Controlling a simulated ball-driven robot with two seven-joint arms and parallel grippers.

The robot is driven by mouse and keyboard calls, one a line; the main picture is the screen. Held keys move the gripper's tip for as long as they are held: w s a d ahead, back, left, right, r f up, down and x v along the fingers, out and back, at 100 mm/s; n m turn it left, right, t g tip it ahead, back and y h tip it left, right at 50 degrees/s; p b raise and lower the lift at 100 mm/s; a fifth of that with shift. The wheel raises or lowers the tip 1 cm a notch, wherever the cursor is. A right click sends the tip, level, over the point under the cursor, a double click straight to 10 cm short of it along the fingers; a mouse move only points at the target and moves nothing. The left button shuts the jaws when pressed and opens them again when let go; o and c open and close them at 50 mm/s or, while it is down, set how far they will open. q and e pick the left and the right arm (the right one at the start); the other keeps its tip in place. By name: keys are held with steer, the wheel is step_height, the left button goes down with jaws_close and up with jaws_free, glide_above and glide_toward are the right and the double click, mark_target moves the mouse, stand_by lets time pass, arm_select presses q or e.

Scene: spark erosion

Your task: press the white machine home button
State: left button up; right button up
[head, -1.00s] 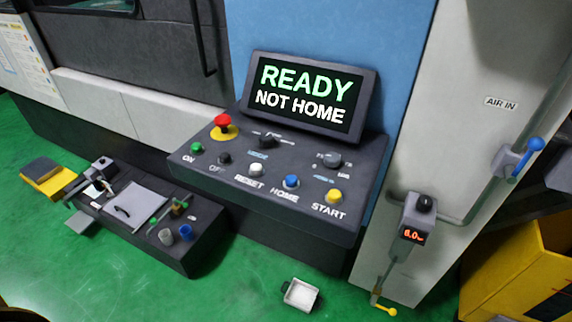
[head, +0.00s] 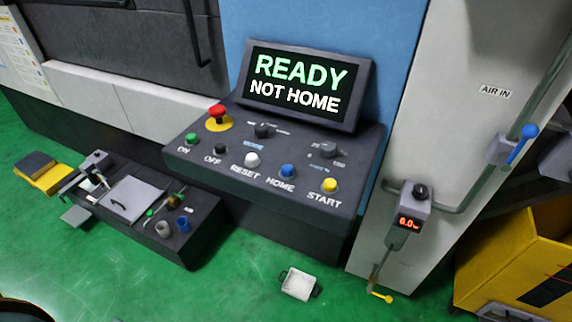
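The dark control panel (head: 262,196) juts out from the machine in the middle of the head view. The blue button (head: 288,171) has the label HOME beneath it. The white button (head: 252,159) to its left is labelled RESET. A yellow button (head: 330,185) labelled START is on the right, and a green button (head: 192,139) labelled ON is on the left. The screen (head: 296,86) above the panel reads READY NOT HOME. Neither of my grippers is in view, and nothing covers the buttons.
A red mushroom button (head: 217,111) on a yellow base stands at the panel's back left. A dark tool bench (head: 134,222) sits low on the left. A small white tray (head: 298,284) lies on the green floor. A yellow bin (head: 515,258) stands at the right.

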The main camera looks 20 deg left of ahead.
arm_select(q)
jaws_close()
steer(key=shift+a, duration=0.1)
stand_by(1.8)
